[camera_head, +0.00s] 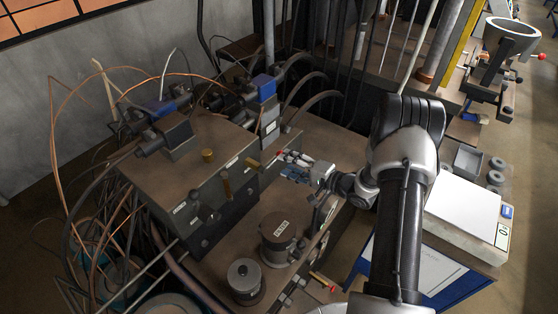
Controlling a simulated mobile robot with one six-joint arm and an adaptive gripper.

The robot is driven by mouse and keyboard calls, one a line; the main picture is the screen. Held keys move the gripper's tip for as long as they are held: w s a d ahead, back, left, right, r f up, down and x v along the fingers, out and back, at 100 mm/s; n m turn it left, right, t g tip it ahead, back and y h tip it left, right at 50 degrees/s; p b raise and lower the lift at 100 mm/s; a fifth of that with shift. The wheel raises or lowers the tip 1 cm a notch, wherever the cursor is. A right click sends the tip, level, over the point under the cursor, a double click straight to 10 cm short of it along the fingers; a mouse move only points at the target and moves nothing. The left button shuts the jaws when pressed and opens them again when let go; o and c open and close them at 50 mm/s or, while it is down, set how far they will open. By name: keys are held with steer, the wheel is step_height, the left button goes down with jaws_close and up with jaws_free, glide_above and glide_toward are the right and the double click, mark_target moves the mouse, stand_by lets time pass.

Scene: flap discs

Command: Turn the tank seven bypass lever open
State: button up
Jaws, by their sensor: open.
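My gripper (287,164) is open, reaching left from my wrist at the right-hand end of the brown manifold block (195,165). A small red tip (280,153) shows right by the fingers, like a lever's end. I cannot tell whether the fingers touch it or stand around it. A brass handle (253,163) sticks out from the block's front just left of the gripper. Another brass handle (226,187) hangs lower on the same face. No label reading tank seven is legible, so I cannot tell which of these is the bypass lever.
Two round filter caps, one (278,231) behind the other (244,276), stand below the gripper. Hoses (305,85) and valves with blue coils (264,86) crowd the block's top. A brass-coloured lever (322,279) lies low at front. A white-topped box (463,207) stands right of my arm.

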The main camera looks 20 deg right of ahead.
steer(key=v, duration=0.6)
steer(key=shift+s, duration=0.15)
steer(key=shift+d, duration=0.1)
steer(key=w+d+r+n+h+b, duration=0.2)
steer(key=w+r+n+h, duration=0.1)
steer(key=w+r+h, duration=0.3)
steer(key=s+r+n+g+h+b, duration=0.2)
steer(key=s+r+h, duration=0.35)
steer(key=r, duration=0.45)
steer(key=s+a+n+g+b, duration=0.1)
steer(key=s+a, duration=0.3)
steer(key=s, duration=0.6)
steer(key=s+a+n+g+y+b, duration=0.1)
steer(key=s+a+n+g, duration=0.2)
steer(key=s, duration=0.7)
steer(key=s+a+n+g+y+b, duration=0.1)
steer(key=s+a+n+g, duration=0.1)
steer(key=s+a, duration=0.5)
steer(key=s+f, duration=0.1)
steer(key=s, duration=0.3)
steer(key=shift+a, duration=0.1)
steer(key=shift+c, duration=0.2)
